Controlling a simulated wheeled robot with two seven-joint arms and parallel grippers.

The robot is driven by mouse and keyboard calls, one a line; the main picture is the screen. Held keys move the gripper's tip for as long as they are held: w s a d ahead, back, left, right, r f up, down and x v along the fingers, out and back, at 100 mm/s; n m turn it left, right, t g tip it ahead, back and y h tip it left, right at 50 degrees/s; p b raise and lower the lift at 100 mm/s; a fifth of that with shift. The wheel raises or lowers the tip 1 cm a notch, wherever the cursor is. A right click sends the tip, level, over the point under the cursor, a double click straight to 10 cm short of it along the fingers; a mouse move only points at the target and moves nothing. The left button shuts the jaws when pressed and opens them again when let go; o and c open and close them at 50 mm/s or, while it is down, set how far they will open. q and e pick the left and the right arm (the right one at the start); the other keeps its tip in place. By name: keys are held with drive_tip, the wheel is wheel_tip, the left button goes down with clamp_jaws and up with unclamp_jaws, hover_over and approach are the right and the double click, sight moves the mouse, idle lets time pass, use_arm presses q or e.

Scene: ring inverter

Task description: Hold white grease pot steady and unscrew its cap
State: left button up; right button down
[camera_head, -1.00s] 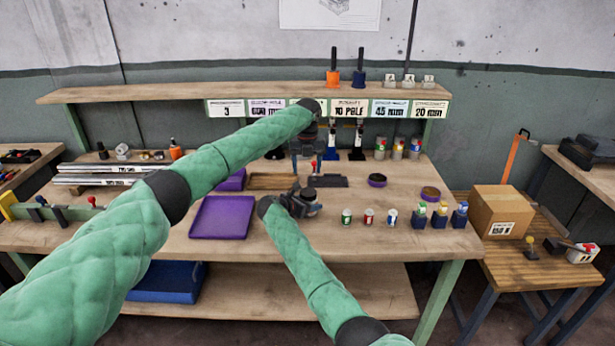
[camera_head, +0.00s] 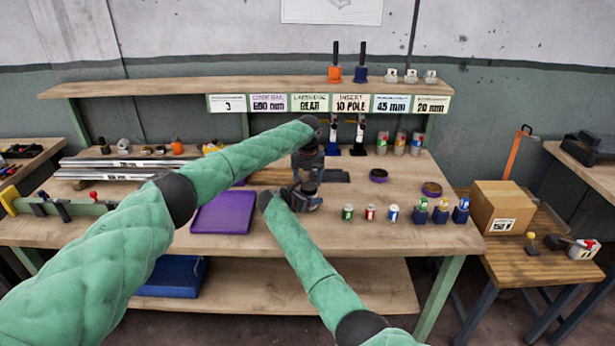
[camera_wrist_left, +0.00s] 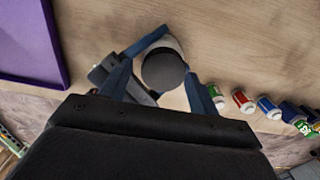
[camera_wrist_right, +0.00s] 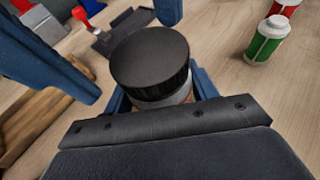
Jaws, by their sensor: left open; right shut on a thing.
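The white grease pot (camera_wrist_right: 176,97) has a black ribbed cap (camera_wrist_right: 150,62) and stands upright. My right gripper (camera_wrist_right: 160,92) is shut on the pot's body below the cap. In the left wrist view the black cap (camera_wrist_left: 163,70) lies between the spread fingers of my left gripper (camera_wrist_left: 160,82), with a little of the white pot (camera_wrist_left: 170,42) beyond it. My left gripper is open, pointing down over the cap, its fingers apart from it. In the head view my left gripper (camera_head: 308,168) is just above my right gripper (camera_head: 304,196), and the pot is mostly hidden between them.
A purple tray (camera_head: 223,214) lies left of the grippers. A shelf (camera_head: 250,87) runs above the bench's back.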

use_arm(q)
clamp_jaws()
idle(0.3)
drive_tip(key=n, duration=0.6)
drive_tip(key=shift+s, duration=0.25)
drive_tip(key=n, duration=0.4)
drive_tip(key=shift+s, duration=0.15)
drive_tip(key=shift+n, duration=1.6)
drive_tip(key=c, duration=0.9)
unclamp_jaws()
